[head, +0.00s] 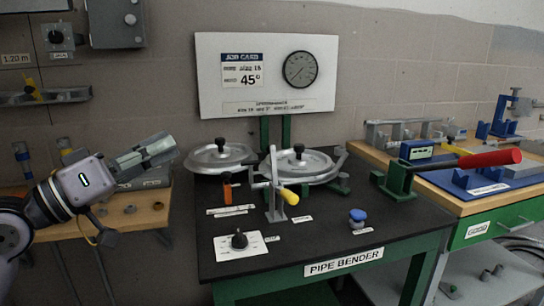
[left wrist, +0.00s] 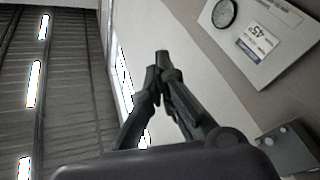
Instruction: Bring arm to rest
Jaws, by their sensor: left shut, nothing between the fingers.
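My left gripper (head: 160,148) comes in from the left in the head view. It is raised beside the pipe bender table, over the left wooden bench, and points up and to the right. In the left wrist view its fingers (left wrist: 160,72) are together with nothing between them. It touches nothing that I can see. My right gripper is not in either view.
The pipe bender table (head: 290,262) holds two round metal wheels (head: 300,162), a yellow-tipped lever (head: 288,196), a dial box (head: 240,245) and a blue knob (head: 357,216). A job card board (head: 215,105) stands behind. A red-handled tool (head: 490,158) sits at right.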

